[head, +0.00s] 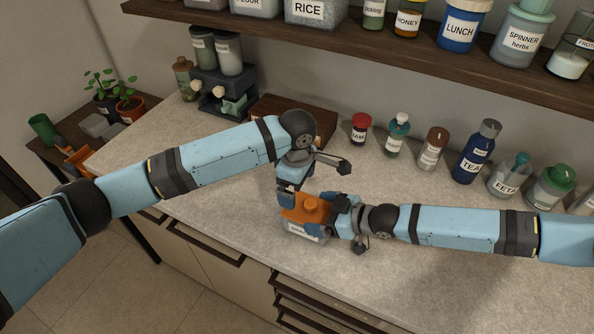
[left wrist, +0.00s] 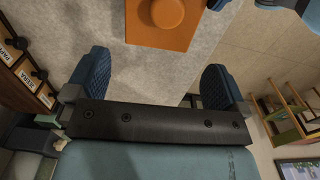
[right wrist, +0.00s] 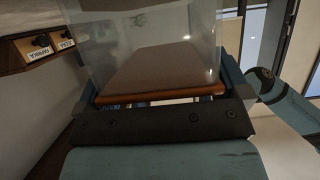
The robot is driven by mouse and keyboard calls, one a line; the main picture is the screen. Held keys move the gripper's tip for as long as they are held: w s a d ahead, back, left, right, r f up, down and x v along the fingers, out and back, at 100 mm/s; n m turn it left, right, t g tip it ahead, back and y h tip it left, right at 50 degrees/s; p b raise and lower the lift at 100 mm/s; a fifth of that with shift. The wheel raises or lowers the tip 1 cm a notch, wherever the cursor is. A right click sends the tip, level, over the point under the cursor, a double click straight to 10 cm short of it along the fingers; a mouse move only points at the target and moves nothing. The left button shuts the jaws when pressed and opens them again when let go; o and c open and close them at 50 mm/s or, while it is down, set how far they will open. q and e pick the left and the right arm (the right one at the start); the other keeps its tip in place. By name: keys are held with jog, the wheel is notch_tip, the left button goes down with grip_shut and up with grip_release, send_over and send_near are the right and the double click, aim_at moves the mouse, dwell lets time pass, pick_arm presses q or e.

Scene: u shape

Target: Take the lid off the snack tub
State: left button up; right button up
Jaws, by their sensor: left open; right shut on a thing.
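The snack tub (head: 298,235) is a clear, labelled box at the counter's front edge. Its orange lid (head: 310,213) with a round knob is on top. The lid also shows in the left wrist view (left wrist: 150,37). My right gripper (head: 328,212) comes from the right and is shut on the tub. In the right wrist view the clear tub wall (right wrist: 135,25) fills the space between the fingers. My left gripper (head: 289,194) is open and empty at the far left side of the lid; its fingers are apart from the knob. My arms hide part of the tub.
A jam jar (head: 361,128), a blue tea bottle (head: 476,152) and a feta jar (head: 508,177) stand at the back right. A shelf (head: 420,62) overhangs the counter. The counter's left front is clear.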

aim_at(297, 205)
pick_arm(q)
notch_tip(297, 205, down, 7)
jog(key=shift+r, duration=0.2)
jog(key=c, duration=0.7)
jog(key=shift+o, duration=0.2)
jog(key=shift+r, duration=0.15)
